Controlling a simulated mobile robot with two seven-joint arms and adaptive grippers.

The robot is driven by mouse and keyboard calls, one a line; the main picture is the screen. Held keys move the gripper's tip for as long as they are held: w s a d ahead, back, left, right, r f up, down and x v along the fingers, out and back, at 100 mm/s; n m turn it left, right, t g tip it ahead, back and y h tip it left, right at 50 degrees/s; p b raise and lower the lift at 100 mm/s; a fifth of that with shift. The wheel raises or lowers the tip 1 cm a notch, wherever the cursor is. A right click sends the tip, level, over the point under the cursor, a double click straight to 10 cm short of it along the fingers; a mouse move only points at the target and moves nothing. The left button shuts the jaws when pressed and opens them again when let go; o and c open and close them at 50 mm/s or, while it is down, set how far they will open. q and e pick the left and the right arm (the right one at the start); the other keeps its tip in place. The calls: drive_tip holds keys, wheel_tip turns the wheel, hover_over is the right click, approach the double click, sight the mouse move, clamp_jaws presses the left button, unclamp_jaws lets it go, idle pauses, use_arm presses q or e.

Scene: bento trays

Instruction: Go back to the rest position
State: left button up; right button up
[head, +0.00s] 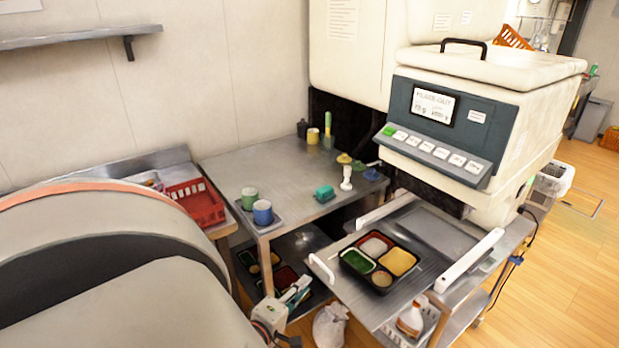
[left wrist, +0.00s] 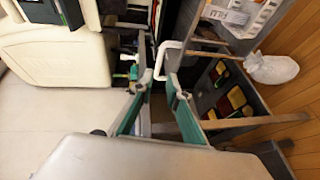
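My left gripper (head: 296,291) shows low in the head view, at the front of the side table and left of the sealing machine. In the left wrist view its two green-padded fingers (left wrist: 154,88) stand apart with nothing between them, so it is open and empty. A black bento tray (head: 368,275) with green, white, yellow and tan fillings sits on the machine's pulled-out metal drawer, clear of the gripper. My right gripper is in neither view.
The sealing machine (head: 510,75) stands at the right. The metal side table (head: 290,170) holds cups and small stamp-like items. Filled bento trays lie on its lower shelf, also seen in the left wrist view (left wrist: 212,113). A red basket (head: 194,204) is at left; a white bag (head: 330,326) is below.

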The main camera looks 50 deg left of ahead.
use_arm(q)
drive_tip(key=shift+s+d+r, duration=0.1)
drive_tip(key=shift+s+d, duration=0.05)
drive_tip(key=shift+s, duration=0.2)
idle(0.4)
drive_tip(key=s+d+f+m+g+h, duration=0.1)
drive_tip(key=d+f+m+h, duration=0.3)
drive_tip(key=d+m, duration=0.8)
drive_tip(key=s+d+f+m+g+h, duration=0.2)
drive_tip(key=d+f+m, duration=0.6)
drive_tip(key=d+m, duration=0.5)
drive_tip(key=shift+d+f+g+h, duration=0.25)
drive_tip(key=shift+d+g+h, duration=0.15)
drive_tip(key=shift+g+h, duration=0.45)
